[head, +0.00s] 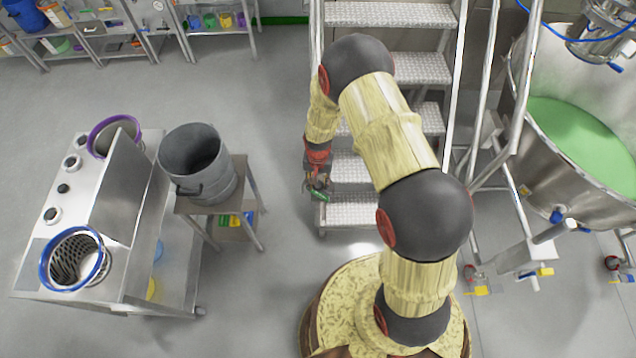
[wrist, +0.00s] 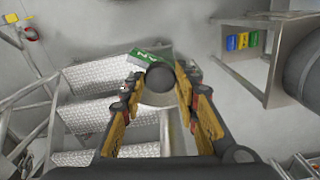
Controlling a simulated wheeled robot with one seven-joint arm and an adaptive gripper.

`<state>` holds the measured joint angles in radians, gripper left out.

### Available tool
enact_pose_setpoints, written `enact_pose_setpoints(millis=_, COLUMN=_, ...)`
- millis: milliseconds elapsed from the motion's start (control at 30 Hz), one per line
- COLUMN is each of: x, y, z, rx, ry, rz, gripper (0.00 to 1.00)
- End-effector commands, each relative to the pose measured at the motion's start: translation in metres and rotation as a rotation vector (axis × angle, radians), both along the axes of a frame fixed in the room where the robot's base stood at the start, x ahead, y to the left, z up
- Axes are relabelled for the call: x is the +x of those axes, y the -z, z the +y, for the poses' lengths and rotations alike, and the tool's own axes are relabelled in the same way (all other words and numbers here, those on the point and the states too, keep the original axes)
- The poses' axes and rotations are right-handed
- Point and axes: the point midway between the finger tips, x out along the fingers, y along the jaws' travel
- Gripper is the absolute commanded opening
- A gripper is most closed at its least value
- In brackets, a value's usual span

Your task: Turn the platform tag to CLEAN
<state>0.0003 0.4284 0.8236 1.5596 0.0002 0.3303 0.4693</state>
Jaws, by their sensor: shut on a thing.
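The platform tag shows as a green plate (wrist: 150,56) with white letters, partly hidden, just beyond my fingertips in the wrist view. The letters I can make out look like the end of CLEAN, seen turned round. In the head view the green tag (head: 319,197) is small, beside the left edge of the metal steps. My gripper (wrist: 160,85) is shut on the tag, with a dark round part between its fingers. In the head view my gripper (head: 316,183) is right above the green face. The rest of the tag is hidden by the fingers.
Metal steps (head: 352,209) with rails stand just right of my gripper. A grey bucket (head: 205,182) on a small stand and a steel wash bench (head: 75,222) are to the left. A large steel vessel (head: 545,150) with green contents stands at right. Floor between stand and steps is clear.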

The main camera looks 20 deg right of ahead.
Motion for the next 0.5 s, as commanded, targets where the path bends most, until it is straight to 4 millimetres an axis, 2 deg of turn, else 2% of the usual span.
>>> enact_pose_setpoints(millis=500, x=0.0006, y=0.001, z=0.0001, rx=0.0, ry=-0.406, rz=-0.001, gripper=0.06)
